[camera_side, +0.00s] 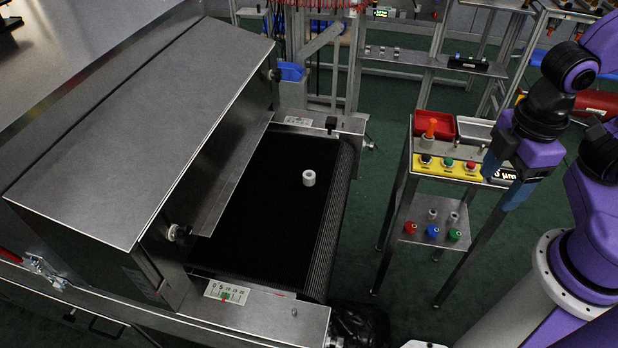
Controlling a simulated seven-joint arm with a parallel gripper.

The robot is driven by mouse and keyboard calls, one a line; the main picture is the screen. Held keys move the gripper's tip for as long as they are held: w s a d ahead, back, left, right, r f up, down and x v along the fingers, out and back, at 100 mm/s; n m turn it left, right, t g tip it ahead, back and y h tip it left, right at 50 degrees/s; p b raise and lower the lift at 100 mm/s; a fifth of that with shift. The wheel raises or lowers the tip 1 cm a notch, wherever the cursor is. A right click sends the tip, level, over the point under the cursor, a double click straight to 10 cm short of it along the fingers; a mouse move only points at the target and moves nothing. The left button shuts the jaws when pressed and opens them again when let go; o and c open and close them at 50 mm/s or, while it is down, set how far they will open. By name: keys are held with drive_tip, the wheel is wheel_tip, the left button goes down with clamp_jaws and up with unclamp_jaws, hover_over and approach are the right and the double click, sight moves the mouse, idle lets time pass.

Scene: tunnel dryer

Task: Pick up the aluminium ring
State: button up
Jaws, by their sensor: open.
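A short, pale ring-shaped piece with a hole in its top (309,178), which looks like the aluminium ring, stands upright on the black mesh belt (265,215) of the dryer. It is near the belt's right side, in full view. My gripper (496,190), with blue fingers, is open and well to the right of the ring, in front of the small stand.
The steel dryer hood (140,125) stands left of the open belt. The stand (408,165) carries a red bin (434,124) and yellow button panel (445,166); its lower shelf holds several small coloured and grey pieces. The belt around the ring is clear.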

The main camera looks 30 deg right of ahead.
drive_tip(key=w+a+f+n+t+h, duration=0.2)
drive_tip(key=w+a+f+n+t, duration=0.1)
drive_tip(key=w+a+f+n, duration=0.2)
drive_tip(key=w+a+f+n+t+h, duration=0.2)
drive_tip(key=w+a+f+n+t, duration=0.2)
drive_tip(key=w, duration=0.6)
drive_tip(key=w+a+f+n+t+h, duration=0.2)
drive_tip(key=w+a+f+n+t, duration=0.1)
drive_tip(key=w+a+f+n, duration=0.4)
drive_tip(key=shift+w+a+f+t+h, duration=0.15)
drive_tip(key=shift+a+f, duration=0.3)
drive_tip(key=shift+a, duration=0.3)
drive_tip(key=shift+w+a+f+t+h, duration=0.1)
drive_tip(key=shift+a+f, duration=0.3)
drive_tip(key=shift+a, duration=0.35)
drive_tip(key=shift+w+a+f+t+h, duration=0.15)
drive_tip(key=shift+a+f, duration=0.3)
drive_tip(key=shift+a, duration=0.3)
drive_tip(key=shift+a+f+n+t, duration=0.3)
drive_tip(key=shift+f+n, duration=0.2)
approach(309, 179)
drive_tip(key=x, duration=0.4)
drive_tip(key=shift+w+d+f, duration=0.1)
drive_tip(key=shift+d+f, duration=0.1)
drive_tip(key=shift+f, duration=0.15)
drive_tip(key=shift+x, duration=2.8)
drive_tip(key=shift+w+r, duration=0.1)
drive_tip(key=shift+r, duration=0.1)
drive_tip(key=shift+c, duration=0.4)
